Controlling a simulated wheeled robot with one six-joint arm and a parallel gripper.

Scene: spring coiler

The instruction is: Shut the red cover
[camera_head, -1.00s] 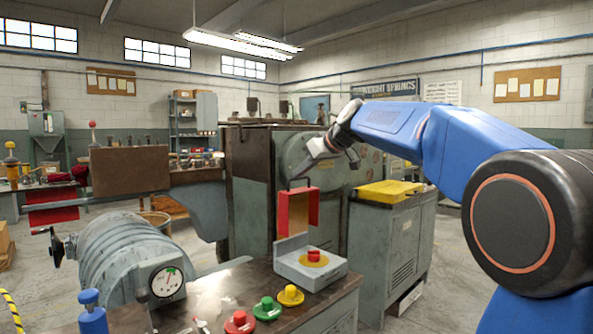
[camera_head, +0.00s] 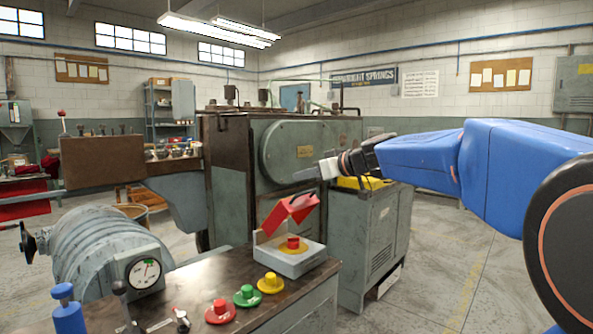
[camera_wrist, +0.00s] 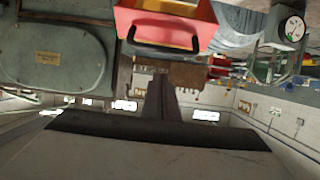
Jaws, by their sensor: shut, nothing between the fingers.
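The red cover (camera_head: 290,211) is partly lowered and tilted over a grey box (camera_head: 292,262). A gap remains between its lower side and the red button (camera_head: 293,242) on a yellow disc. The cover also shows at the top of the wrist view (camera_wrist: 172,28), with a black handle (camera_wrist: 163,40) on it. My gripper (camera_head: 304,175) is shut and empty, just above the cover's upper right edge. In the wrist view its dark fingers (camera_wrist: 160,97) point toward the handle. I cannot tell whether they touch the cover.
Red (camera_head: 221,311), green (camera_head: 246,295) and yellow (camera_head: 270,283) buttons stand on the bench in front of the box. A pressure gauge (camera_head: 145,273) is at left. Open floor lies farther right.

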